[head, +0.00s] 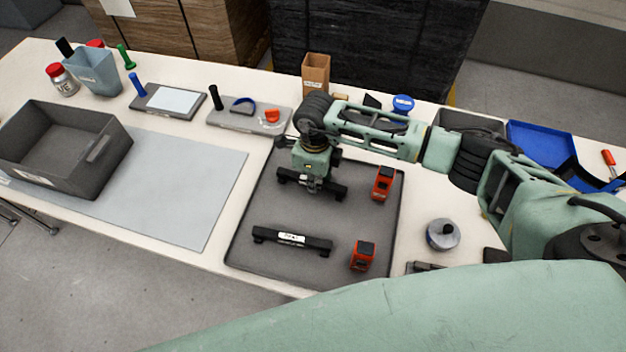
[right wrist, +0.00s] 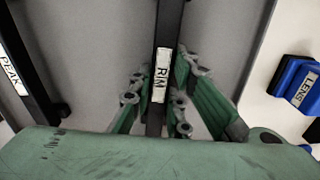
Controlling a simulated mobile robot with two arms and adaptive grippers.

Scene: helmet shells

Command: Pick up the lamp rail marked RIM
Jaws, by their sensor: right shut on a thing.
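The lamp rail marked RIM (right wrist: 161,75) is a black bar with a white label in the right wrist view. My right gripper (right wrist: 165,85) is shut on it, with green fingers on both sides of the bar near the label. In the head view the rail (head: 333,190) lies across under my right gripper (head: 312,187), over the far part of the dark tray (head: 240,232); whether it touches the tray I cannot tell. A second black rail (head: 292,240) lies nearer on the tray, apart from the gripper; its label reads PEAK in the wrist view (right wrist: 12,72). My left gripper is out of view.
Two orange blocks (head: 383,183) (head: 362,255) stand on the tray's right side. A grey bin (head: 110,150) and a pale mat (head: 190,190) lie left. A blue block marked LENS (right wrist: 298,85) sits beyond the tray edge. A round grey object (head: 442,235) is right of the tray.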

